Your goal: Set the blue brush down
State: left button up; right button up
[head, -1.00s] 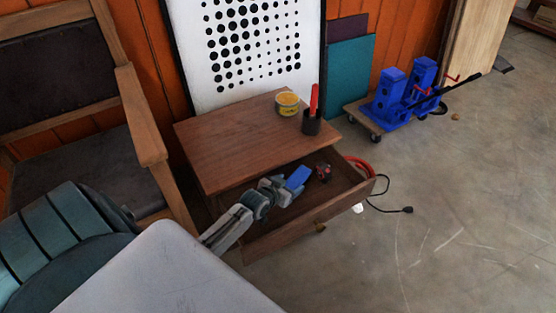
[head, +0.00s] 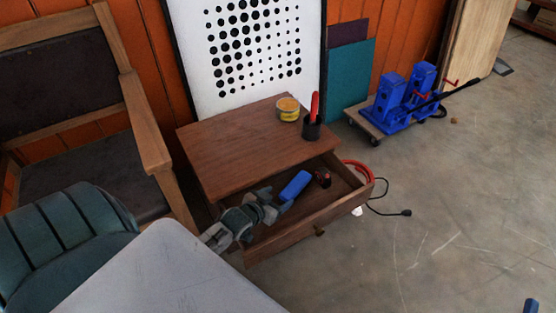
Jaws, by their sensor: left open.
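The blue brush (head: 295,186) shows as a blue block in the open drawer (head: 315,220) of the brown wooden cabinet. My left gripper (head: 278,200) reaches in over the drawer's front left part. Its jaws are open, with the fingertips at the brush's near left end. I cannot tell whether they still touch it. The brush seems to lie low in the drawer, but its underside is hidden. My right gripper is not in view.
A small red and dark thing (head: 323,179) is in the drawer, right of the brush. A yellow tin (head: 287,110) and a dark cup (head: 311,130) stand on the cabinet top (head: 240,145). A chair (head: 75,150) stands left.

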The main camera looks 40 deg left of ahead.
pick_arm(q)
jog(key=s+d+r+t, duration=0.2)
jog(key=s+d+r, duration=0.1)
jog(key=r, duration=0.6)
jog(key=s+d+r+t, duration=0.3)
jog(key=s+d+r, duration=0.1)
jog(key=r, duration=0.6)
jog(key=s+d+r+t+h, duration=0.1)
jog(key=s+d+r+t, duration=0.2)
jog(key=r, duration=0.7)
jog(key=shift+s+d+r, duration=0.15)
jog(key=shift+s+d, duration=0.3)
jog(key=shift+d, duration=0.25)
